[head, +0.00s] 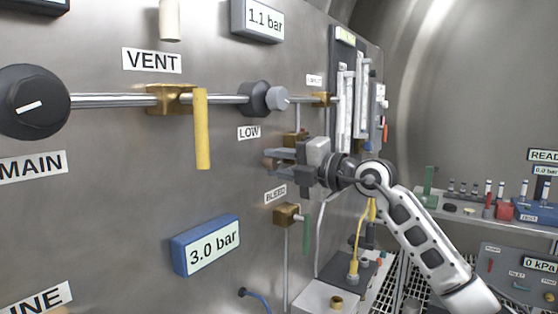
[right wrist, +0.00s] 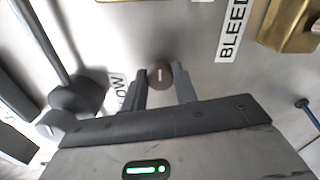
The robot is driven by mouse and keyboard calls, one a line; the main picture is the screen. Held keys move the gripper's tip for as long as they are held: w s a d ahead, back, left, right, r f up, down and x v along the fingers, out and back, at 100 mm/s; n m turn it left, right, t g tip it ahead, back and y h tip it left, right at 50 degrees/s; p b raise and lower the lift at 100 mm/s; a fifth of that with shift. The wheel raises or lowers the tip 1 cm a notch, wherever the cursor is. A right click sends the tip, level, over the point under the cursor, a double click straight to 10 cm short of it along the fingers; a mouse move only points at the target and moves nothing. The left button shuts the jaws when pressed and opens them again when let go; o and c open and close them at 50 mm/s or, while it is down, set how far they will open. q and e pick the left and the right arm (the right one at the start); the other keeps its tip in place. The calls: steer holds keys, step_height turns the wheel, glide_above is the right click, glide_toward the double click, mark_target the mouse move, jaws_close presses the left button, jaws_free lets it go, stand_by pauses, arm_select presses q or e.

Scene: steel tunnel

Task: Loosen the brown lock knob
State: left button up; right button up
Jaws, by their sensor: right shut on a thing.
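The brown lock knob (right wrist: 160,75) is a small round cap with a pale line on its face, on the steel panel near the LOW and BLEED labels. In the head view only a bit of the knob (head: 268,163) shows at the fingertips. My right gripper (head: 277,162) reaches it from the right, its fingers pointing at the panel. In the right wrist view the two fingers of the gripper (right wrist: 161,84) stand on either side of the knob and are shut on it. My left gripper is not in view.
A black LOW knob (head: 257,98) and a pipe with a yellow lever (head: 202,128) are up and left of my gripper. A brass BLEED valve (head: 287,215) is just below. A blue 3.0 bar display (head: 207,245) is lower left. A shelf (head: 480,212) with small items stands at right.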

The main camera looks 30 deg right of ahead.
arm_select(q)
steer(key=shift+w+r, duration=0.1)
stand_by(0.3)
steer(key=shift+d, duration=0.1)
arm_select(e)
steer(key=o, duration=1)
steer(key=shift+c, duration=0.2)
steer(key=v, duration=0.1)
steer(key=b+v, duration=0.1)
steer(key=v, duration=0.1)
steer(key=b+v, duration=0.1)
steer(key=shift+s+d+f, duration=0.1)
steer(key=shift+s+f, duration=0.15)
steer(key=shift+f, duration=0.1)
arm_select(q)
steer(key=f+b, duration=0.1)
steer(key=b, duration=0.1)
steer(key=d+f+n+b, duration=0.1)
steer(key=b, duration=0.1)
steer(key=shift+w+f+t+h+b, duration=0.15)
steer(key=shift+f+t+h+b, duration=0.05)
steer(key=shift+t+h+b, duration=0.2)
arm_select(e)
glide_toward(277, 166)
steer(key=v, duration=0.6)
steer(key=shift+s+r, duration=0.35)
steer(key=shift+s, duration=0.05)
